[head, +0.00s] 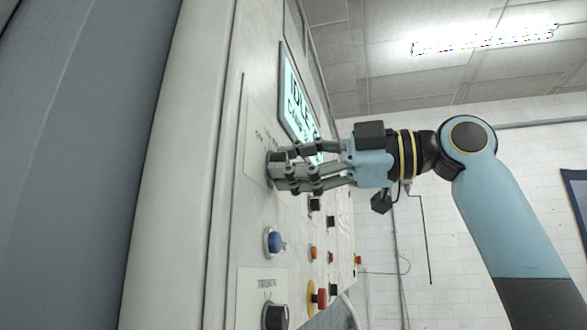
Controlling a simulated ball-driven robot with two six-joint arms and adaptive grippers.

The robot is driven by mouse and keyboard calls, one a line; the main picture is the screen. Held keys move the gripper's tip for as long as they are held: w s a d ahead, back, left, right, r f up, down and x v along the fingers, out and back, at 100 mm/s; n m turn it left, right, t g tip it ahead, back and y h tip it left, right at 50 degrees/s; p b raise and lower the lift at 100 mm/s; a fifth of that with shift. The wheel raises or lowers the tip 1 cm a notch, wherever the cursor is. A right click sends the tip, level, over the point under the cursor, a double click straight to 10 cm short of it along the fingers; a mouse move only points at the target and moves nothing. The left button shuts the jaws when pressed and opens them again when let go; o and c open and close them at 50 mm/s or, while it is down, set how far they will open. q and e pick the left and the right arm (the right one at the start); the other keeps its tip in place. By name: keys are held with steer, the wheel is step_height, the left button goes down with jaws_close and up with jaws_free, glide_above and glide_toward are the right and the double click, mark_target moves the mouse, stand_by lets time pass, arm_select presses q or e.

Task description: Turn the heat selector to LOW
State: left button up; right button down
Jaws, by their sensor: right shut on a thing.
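The control panel (225,200) of the washer stands upright and is seen at a steep angle. A dark grey selector knob (277,157) sits below the display, on a pale label plate (256,135) whose small lettering I cannot read. My right gripper (279,171) reaches in from the right and its fingers are shut on this knob, hiding much of it. I cannot tell which setting the knob points to. My left gripper is not in view.
A lit display (297,100) reading "IDLE" is just above my right gripper. Below are a blue button (274,242), a red button on a yellow ring (318,297), another dark knob (274,316) and several small buttons. Open room lies right of the panel.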

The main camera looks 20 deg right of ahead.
stand_by(0.5)
steer(key=c, duration=0.9)
jaws_free()
steer(key=shift+c, duration=0.2)
steer(key=shift+d, duration=0.1)
steer(key=v, duration=0.7)
steer(key=shift+s+d+f, duration=0.1)
